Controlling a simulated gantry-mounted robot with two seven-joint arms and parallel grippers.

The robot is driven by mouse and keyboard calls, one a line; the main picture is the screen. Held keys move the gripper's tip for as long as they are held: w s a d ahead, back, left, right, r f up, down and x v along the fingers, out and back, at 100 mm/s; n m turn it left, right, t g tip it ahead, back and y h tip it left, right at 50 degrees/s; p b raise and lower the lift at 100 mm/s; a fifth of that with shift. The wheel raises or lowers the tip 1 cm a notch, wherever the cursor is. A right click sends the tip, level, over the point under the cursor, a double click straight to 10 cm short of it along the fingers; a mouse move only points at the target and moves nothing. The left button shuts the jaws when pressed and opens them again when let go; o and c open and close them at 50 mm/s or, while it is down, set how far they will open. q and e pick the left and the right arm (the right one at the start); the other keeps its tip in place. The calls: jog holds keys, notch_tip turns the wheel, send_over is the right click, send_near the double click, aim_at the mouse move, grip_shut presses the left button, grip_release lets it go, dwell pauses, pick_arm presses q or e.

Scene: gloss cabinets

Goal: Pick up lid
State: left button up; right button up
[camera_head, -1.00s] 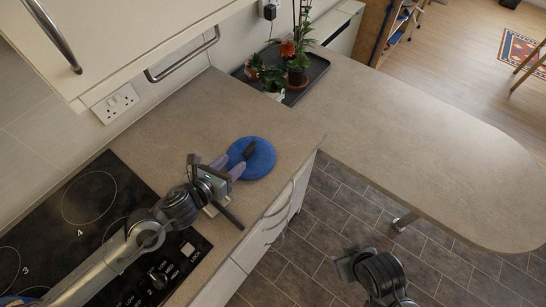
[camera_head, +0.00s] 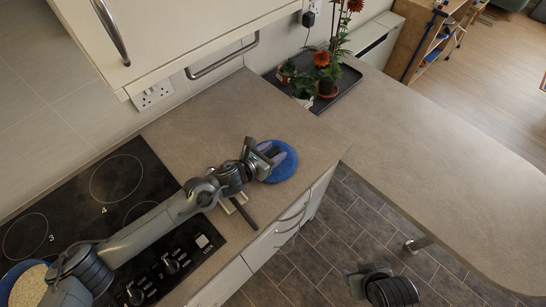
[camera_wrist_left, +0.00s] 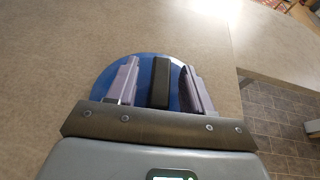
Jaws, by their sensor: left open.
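The lid (camera_head: 286,171) is a round blue disc with a black bar handle, lying on the counter near its front edge. It also shows in the left wrist view (camera_wrist_left: 144,74), with its black handle (camera_wrist_left: 160,83) upright in the picture. My left gripper (camera_head: 274,156) is over the lid. In the left wrist view its two purple-grey fingers (camera_wrist_left: 159,70) are open, one on each side of the handle, with gaps between. The fingers hide parts of the lid. My right gripper (camera_head: 357,280) is low at the bottom right, over the floor, away from the lid; its fingers are unclear.
A black hob (camera_head: 120,215) with knobs lies left of the lid. A blue-rimmed pot (camera_head: 27,285) with pale grainy contents stands at bottom left. A dark tray (camera_head: 345,82) of potted plants sits at the back. The rounded counter (camera_head: 430,150) to the right is clear.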

pick_arm(q)
jog(key=shift+x, duration=1)
grip_shut()
